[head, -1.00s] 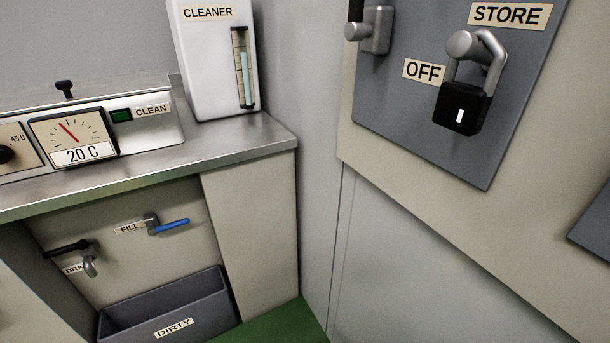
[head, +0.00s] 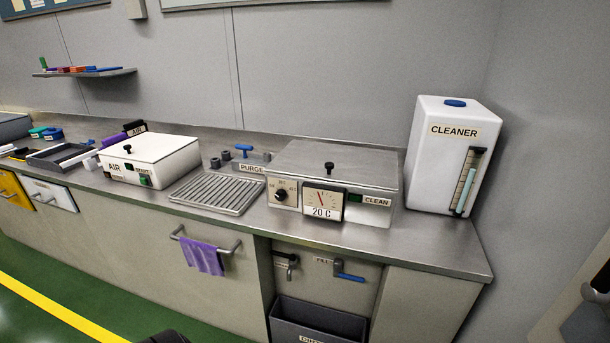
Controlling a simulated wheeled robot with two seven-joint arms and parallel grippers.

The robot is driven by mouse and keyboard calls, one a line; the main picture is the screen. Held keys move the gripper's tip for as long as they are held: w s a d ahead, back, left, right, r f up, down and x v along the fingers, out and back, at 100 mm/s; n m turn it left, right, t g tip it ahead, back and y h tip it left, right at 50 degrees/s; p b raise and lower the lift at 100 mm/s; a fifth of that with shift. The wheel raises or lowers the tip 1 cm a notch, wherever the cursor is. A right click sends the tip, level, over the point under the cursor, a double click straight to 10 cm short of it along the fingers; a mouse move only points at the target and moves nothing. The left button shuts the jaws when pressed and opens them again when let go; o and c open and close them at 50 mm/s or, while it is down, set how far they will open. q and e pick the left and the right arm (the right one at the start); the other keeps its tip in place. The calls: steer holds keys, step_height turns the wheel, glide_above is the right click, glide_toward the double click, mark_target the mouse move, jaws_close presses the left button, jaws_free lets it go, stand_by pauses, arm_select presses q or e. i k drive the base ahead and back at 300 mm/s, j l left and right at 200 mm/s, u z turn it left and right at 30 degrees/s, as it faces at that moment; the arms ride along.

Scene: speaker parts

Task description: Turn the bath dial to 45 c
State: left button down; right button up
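The bath (head: 335,165) is a steel box with a lid and a black lid knob, on the counter right of centre. Its dial (head: 281,194) is a small black knob on a pale plate at the left of the bath's front; its exact pointing is too small to tell. Beside it a gauge (head: 322,201) has a red needle and reads 20 C. A dark green indicator (head: 355,199) sits by the CLEAN label.
A white CLEANER tank (head: 452,150) stands right of the bath. A ribbed drain tray (head: 219,192) and a blue-handled PURGE valve (head: 244,149) are left of it, then a white AIR box (head: 150,160). Below are a FILL valve (head: 347,274), a dark bin (head: 318,322) and a purple cloth (head: 203,256) on a rail.

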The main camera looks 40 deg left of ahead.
mark_target(280, 196)
steer(key=u, duration=1.6)
